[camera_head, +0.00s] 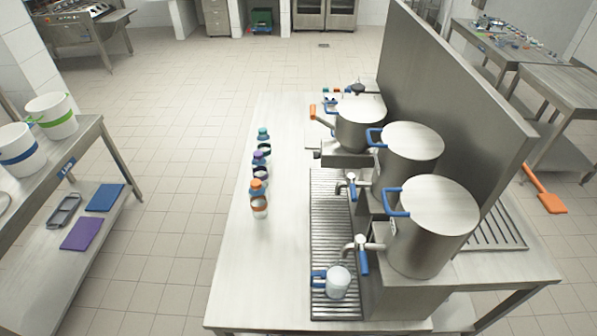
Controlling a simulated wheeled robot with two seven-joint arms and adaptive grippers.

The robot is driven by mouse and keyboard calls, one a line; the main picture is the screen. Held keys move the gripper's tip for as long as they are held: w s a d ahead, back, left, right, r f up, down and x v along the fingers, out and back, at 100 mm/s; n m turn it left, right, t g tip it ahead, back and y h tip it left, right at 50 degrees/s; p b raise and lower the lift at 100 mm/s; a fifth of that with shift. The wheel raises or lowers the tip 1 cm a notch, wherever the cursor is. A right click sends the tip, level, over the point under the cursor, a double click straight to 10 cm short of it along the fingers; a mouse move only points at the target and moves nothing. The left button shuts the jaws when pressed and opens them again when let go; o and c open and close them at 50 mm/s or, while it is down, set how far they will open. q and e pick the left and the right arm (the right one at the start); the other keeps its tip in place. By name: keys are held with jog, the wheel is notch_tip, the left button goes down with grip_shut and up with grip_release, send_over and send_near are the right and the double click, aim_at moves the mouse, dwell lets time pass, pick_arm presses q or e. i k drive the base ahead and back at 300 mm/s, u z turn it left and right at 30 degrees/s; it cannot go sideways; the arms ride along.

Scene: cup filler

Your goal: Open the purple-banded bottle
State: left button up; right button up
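The purple-banded bottle (260,172) stands upright on the steel table (232,285), the middle one of a row of small bottles. A purple cap (259,156) shows on top of it. An orange-capped bottle (259,206) stands in front of it, close by, and a teal-capped bottle (263,135) stands behind it. The bottles overlap in this view, so part of the purple-banded one's body is hidden. Neither of my grippers is in view.
Three steel urns (431,238) with blue handles and taps stand to the right before a metal splash wall. A white cup with a blue handle (338,281) sits on the drip grate (324,204). The table left of and in front of the bottles is clear.

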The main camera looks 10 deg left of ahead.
aim_at(259, 167)
jog(key=z, duration=2.2)
jog(key=k, duration=1.4)
jog(key=u, duration=1)
jog(key=i, duration=0.5)
